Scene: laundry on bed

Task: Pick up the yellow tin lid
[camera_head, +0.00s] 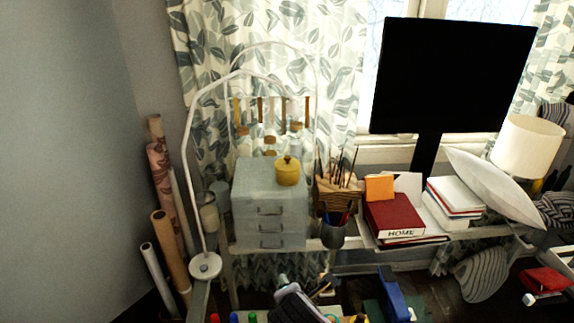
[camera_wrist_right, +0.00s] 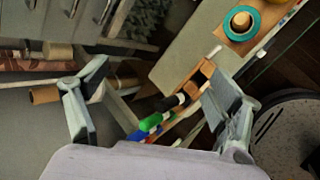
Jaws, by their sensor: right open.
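The yellow tin (camera_head: 287,177) stands upright on top of the grey drawer cabinet (camera_head: 242,190), near its right side. Its yellow lid (camera_head: 287,162), with a small knob, sits on it. My right gripper (camera_wrist_right: 155,80) is open in the right wrist view, with nothing between its fingers. Beyond the fingers are markers and a wooden holder, and the tin and lid are not in that view. In the head view a grey and dark part at the bottom centre looks like my right arm's end, below and in front of the cabinet. My left gripper is not in view.
A pencil cup (camera_head: 333,234) and a brush holder (camera_head: 337,195) stand right of the cabinet. A white lamp (camera_head: 205,265) arches over its left side. Red books (camera_head: 393,215) and a monitor (camera_head: 452,75) are further right. Teal tape (camera_wrist_right: 242,22) lies on the lower surface.

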